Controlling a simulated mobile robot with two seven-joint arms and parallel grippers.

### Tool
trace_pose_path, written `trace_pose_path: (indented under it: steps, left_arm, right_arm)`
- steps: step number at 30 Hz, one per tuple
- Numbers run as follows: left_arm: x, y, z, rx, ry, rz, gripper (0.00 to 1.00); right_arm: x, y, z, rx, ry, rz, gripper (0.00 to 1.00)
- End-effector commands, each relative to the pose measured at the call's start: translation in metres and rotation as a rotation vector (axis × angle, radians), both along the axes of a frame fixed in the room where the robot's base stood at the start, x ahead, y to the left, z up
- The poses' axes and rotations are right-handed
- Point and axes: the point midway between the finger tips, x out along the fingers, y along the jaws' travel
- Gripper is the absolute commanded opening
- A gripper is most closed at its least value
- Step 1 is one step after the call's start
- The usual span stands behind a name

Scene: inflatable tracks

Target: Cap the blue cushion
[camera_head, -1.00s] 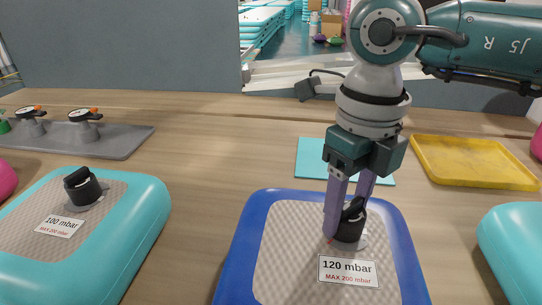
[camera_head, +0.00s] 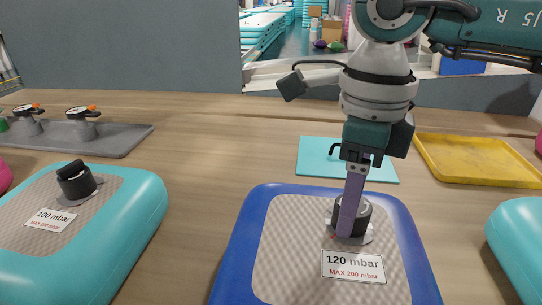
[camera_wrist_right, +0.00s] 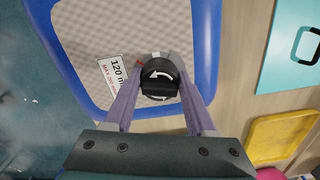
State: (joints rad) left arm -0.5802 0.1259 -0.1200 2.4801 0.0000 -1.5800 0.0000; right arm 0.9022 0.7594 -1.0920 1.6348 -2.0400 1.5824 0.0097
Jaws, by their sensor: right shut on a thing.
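The blue cushion (camera_head: 238,262) lies at the front middle of the table, with a grey textured top and a "120 mbar, MAX 200 mbar" label (camera_head: 353,266). Its black valve cap (camera_head: 365,214) sits on the valve in the middle of that top. My right gripper (camera_head: 350,232) points down and is shut on the cap. In the right wrist view the two purple fingers (camera_wrist_right: 157,95) are on either side of the cap (camera_wrist_right: 158,77), which has a white curved arrow. The near finger hides part of the cap in the head view. My left gripper is out of view.
A turquoise cushion (camera_head: 140,215) with a black cap (camera_head: 76,180) lies at left, and another turquoise one (camera_head: 515,250) at right. Bare table separates the cushions.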

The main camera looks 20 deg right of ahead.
Motion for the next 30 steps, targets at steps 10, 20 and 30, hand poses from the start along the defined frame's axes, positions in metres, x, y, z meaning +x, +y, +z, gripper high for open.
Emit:
trace_pose_path:
  steps: [10,20,30]
  left_arm:
    - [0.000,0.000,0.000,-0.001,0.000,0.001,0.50]
    - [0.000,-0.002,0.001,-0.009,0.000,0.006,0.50]
    - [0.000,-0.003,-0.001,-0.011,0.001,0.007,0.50]
  right_arm:
    - [0.000,0.000,0.001,0.001,-0.001,0.001,0.73]
    - [0.000,0.000,0.000,0.001,-0.001,0.000,0.91]
    - [0.002,0.000,0.036,0.002,-0.006,0.000,0.91]
